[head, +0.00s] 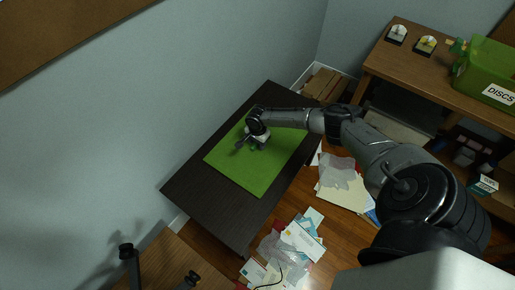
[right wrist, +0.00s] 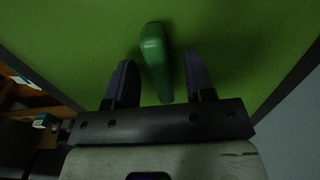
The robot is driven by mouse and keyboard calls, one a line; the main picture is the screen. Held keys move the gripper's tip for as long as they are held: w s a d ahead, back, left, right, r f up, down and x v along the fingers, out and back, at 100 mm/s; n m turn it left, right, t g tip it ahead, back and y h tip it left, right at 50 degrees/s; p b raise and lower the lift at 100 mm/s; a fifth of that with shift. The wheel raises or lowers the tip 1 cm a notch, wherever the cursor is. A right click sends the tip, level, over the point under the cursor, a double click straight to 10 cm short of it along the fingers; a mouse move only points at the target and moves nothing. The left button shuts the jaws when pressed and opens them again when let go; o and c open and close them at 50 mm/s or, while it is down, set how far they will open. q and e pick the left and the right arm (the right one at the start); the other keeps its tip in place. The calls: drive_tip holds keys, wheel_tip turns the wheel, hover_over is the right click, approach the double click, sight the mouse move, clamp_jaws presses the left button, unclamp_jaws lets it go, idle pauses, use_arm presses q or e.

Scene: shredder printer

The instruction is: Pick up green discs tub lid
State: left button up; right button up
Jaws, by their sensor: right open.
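The green tub lid (head: 235,175) is a flat green rectangle lying on a dark table. Its raised green handle (right wrist: 155,60) shows in the right wrist view, and the lid's green surface (right wrist: 240,45) fills the background there. My right gripper (head: 250,145) is over the upper part of the lid in the head view. In the right wrist view my right gripper (right wrist: 160,85) is open, with one finger on each side of the handle and visible gaps to it. The green tub labelled DISCS (head: 485,75) stands on a wooden desk at the right. My left gripper is not seen.
The dark table (head: 200,200) stands against the grey wall. Papers and plastic bags (head: 290,245) litter the floor beside it. The wooden desk (head: 400,65) also holds two small items (head: 425,45). Two dark upright parts (head: 127,252) show at the lower left.

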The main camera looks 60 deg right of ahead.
clamp_jaws()
idle(0.4)
drive_tip(key=shift+r, duration=0.1)
